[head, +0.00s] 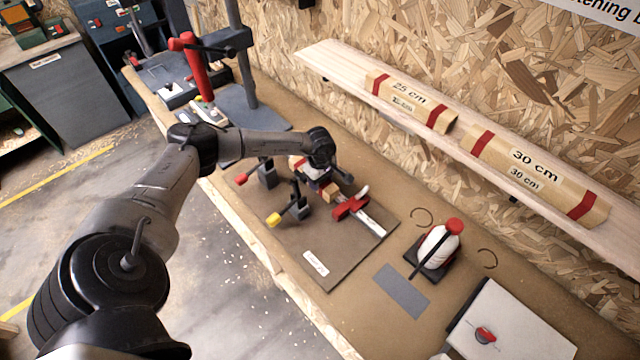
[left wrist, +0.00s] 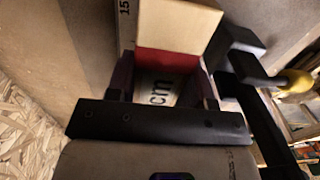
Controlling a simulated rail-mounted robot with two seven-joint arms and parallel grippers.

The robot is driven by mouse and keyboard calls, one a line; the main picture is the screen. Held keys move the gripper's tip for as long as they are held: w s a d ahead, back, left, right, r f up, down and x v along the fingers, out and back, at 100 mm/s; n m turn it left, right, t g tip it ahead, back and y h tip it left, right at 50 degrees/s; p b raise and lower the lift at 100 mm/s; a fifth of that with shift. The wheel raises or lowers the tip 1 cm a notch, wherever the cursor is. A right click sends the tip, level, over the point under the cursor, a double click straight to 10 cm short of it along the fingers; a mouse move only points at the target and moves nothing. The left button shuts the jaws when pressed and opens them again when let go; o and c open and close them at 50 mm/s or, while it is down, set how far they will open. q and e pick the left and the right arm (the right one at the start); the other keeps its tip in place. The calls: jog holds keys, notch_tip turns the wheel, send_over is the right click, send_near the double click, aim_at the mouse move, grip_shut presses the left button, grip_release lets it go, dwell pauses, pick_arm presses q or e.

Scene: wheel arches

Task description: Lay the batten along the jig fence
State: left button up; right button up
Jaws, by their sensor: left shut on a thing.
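My left gripper (head: 318,182) is over the jig board (head: 322,252) and is shut on the batten (head: 329,194), which it mostly hides in the head view. In the left wrist view the batten (left wrist: 178,24) is pale wood with a red band and a label ending in "cm", between the dark fingers (left wrist: 165,88). The jig fence (head: 370,222) is a pale strip with a red clamp piece (head: 350,206) across it. In the left wrist view a strip marked 15 (left wrist: 125,18) runs close beside the batten; I cannot tell whether they touch. My right gripper is not in view.
Toggle clamps with a yellow tip (head: 273,219) and a red tip (head: 242,179) stand close by the gripper. Battens marked 25 cm (head: 410,100) and 30 cm (head: 535,172) lie on the shelf. The board's front is clear.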

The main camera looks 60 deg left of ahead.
pick_arm(q)
notch_tip(320, 180, down, 2)
jog(key=shift+f, duration=0.1)
jog(key=shift+f, duration=0.1)
jog(key=shift+f+b, duration=0.5)
jog(key=shift+b, duration=0.1)
jog(key=o, duration=1)
jog(key=shift+r, duration=0.1)
